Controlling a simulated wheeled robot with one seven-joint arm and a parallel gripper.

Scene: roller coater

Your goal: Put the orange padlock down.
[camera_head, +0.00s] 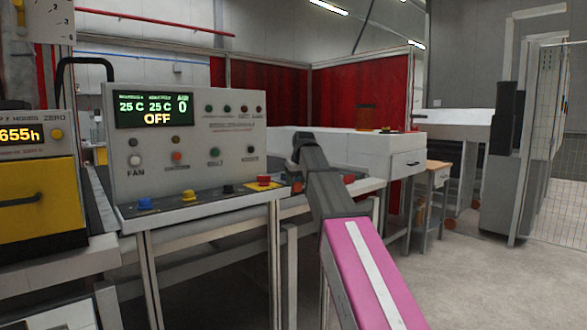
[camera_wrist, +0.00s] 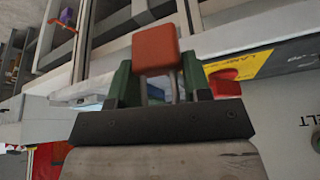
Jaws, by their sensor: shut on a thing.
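The orange padlock (camera_wrist: 156,48) is in the wrist view, its block-shaped body at the tips of my gripper (camera_wrist: 158,85). The green fingers are shut on the padlock, on its metal shackle below the body. The padlock appears held in the air beside the control panel's sloped front. In the head view, my arm reaches forward to the panel's right end. My gripper and the padlock cannot be made out clearly there.
A red button (camera_wrist: 224,82) on a yellow label is close to my gripper; it also shows in the head view (camera_head: 264,180). The control panel (camera_head: 190,155) stands left of my arm. A white machine (camera_head: 345,150) stands behind. Floor at right is open.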

